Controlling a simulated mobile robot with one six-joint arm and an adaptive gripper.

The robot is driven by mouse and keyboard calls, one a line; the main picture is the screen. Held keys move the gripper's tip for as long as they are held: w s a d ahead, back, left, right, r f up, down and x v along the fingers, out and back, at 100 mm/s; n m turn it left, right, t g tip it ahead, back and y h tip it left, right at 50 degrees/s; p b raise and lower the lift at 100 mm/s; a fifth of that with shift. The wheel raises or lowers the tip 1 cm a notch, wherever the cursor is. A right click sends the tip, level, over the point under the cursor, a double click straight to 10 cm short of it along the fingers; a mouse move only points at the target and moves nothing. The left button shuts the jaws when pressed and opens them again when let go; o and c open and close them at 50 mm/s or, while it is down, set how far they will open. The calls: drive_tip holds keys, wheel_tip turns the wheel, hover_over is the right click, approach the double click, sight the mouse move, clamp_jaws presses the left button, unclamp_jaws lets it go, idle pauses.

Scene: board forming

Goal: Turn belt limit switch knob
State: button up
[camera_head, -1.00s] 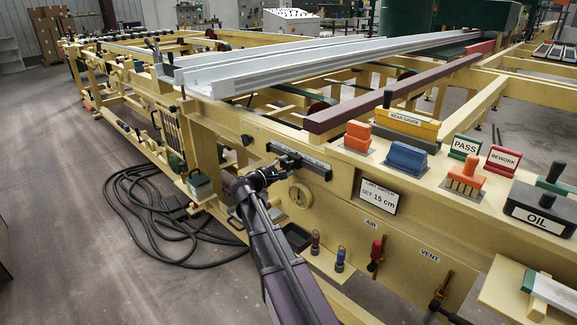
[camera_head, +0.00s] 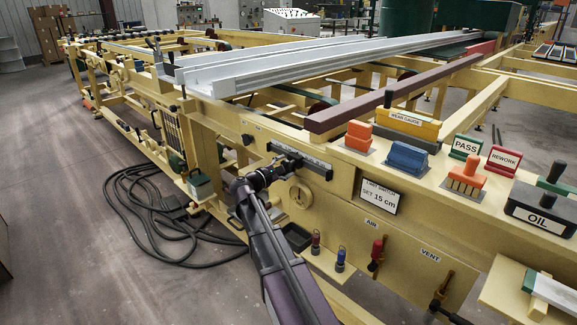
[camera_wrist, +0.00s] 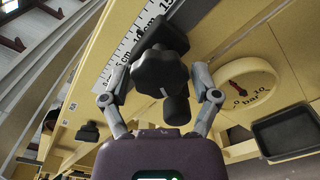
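The black lobed knob (camera_wrist: 158,70) sits on a dark slider block at the white centimetre scale (camera_wrist: 128,50), near the marks around 10 and 15. My gripper (camera_wrist: 159,78) is open, with one finger on each side of the knob. I cannot tell whether either finger touches it. A smaller black cylinder (camera_wrist: 177,108) sits just below the knob, between the fingers. In the head view my gripper (camera_head: 268,174) is at the left part of the dark scale rail (camera_head: 312,163); the knob is hard to make out there. A sign (camera_head: 379,196) reads "LIMIT SWITCH SET 15 cm".
A round bar gauge (camera_wrist: 247,85) and a black tray (camera_wrist: 287,131) are to the right of the gripper in the wrist view. Another black knob (camera_wrist: 88,131) is at lower left. Orange and blue blocks and an oil box (camera_head: 540,210) stand on the frame top.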

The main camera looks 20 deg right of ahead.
drive_tip(key=shift+d, duration=0.15)
idle(0.3)
drive_tip(key=v, duration=1.2)
drive_tip(key=shift+r, duration=0.1)
idle(0.3)
